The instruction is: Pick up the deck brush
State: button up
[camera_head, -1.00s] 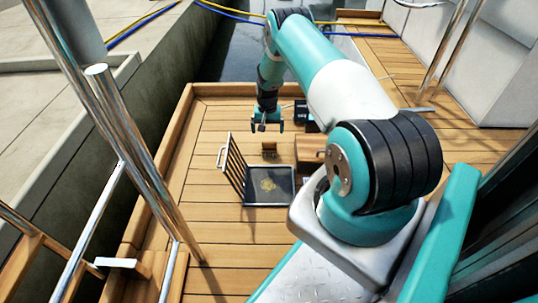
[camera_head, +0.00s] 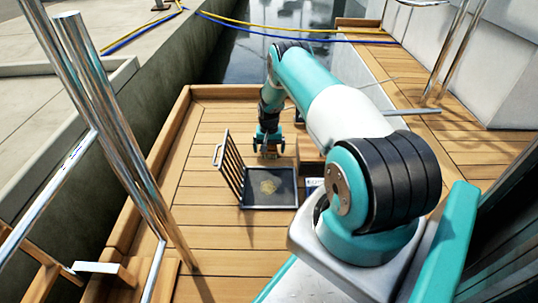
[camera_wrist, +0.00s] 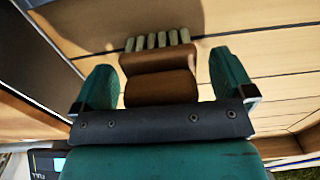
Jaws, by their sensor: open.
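The deck brush (camera_wrist: 160,88) shows in the wrist view as a brown wooden block with a row of pale bristle tufts at its far side. My gripper (camera_head: 268,154) is open, with its teal fingers on either side of the brush and gaps visible beside the block. In the wrist view my gripper (camera_wrist: 164,78) has the brush between its fingers. In the head view the gripper hides most of the brush on the teak deck.
A dark square pan (camera_head: 270,197) with a raised slatted grate (camera_head: 234,168) lies just in front of the gripper. A wooden box (camera_head: 308,150) stands close on the right, partly behind my arm. Steel rails (camera_head: 120,130) rise at left. Open deck (camera_head: 235,245) lies nearer.

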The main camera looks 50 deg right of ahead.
jog(key=shift+r, duration=0.1)
jog(key=shift+c, duration=0.5)
jog(key=c, duration=0.9)
jog(key=shift+r, duration=0.1)
notch_tip(320, 180, up, 20)
jog(key=p, duration=1.1)
jog(key=shift+p, duration=0.35)
